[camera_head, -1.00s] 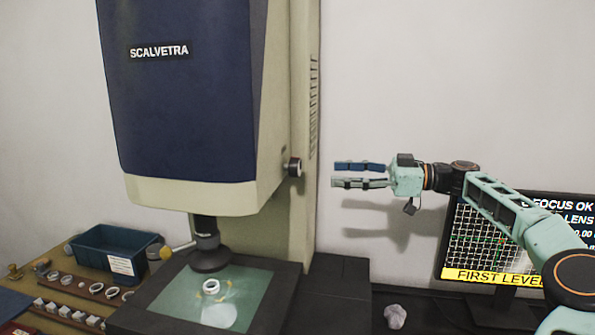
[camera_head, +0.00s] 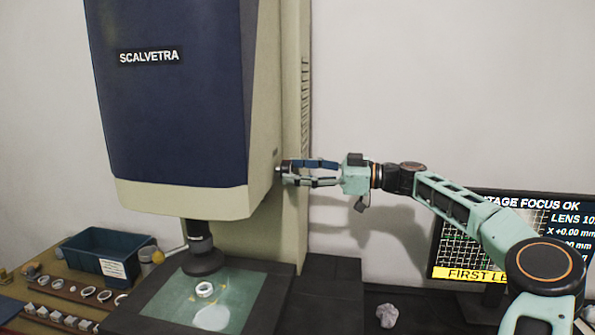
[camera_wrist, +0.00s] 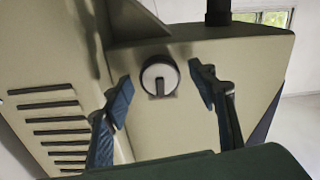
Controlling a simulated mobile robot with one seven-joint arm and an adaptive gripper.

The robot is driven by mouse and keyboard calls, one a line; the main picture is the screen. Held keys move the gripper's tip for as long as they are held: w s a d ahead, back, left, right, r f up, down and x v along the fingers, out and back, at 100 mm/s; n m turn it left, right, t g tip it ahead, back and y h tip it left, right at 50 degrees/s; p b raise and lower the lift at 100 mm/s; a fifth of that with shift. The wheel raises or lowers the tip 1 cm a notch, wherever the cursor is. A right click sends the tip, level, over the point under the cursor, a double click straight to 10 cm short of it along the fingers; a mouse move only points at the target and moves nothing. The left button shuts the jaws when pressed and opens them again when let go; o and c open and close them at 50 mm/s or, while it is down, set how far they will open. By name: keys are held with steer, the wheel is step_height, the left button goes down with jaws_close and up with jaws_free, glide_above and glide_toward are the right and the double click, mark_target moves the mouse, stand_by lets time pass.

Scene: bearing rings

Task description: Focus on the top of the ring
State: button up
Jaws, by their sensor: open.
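The ring (camera_head: 204,289) is a small pale ring on the green stage plate (camera_head: 246,290) of the measuring machine, below its dark lens (camera_head: 203,262). The focus knob, a round knob with a dark bar on its face, sits on the side of the machine's head; it shows in the wrist view (camera_wrist: 160,76). My gripper (camera_head: 284,173) is open, with its two fingers at the knob's left and right in the wrist view (camera_wrist: 158,86). In the head view the fingertips hide most of the knob. I cannot tell whether they touch it.
A blue bin (camera_head: 90,265) and rows of rings and blocks lie at the left. A crumpled pale lump (camera_head: 387,315) lies on the dark bench.

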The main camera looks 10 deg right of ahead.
steer(key=c, duration=1.2)
steer(key=shift+o, duration=0.2)
steer(key=shift+m, duration=0.4)
steer(key=m+p, duration=0.4)
steer(key=m, duration=1.4)
steer(key=shift+m, duration=0.4)
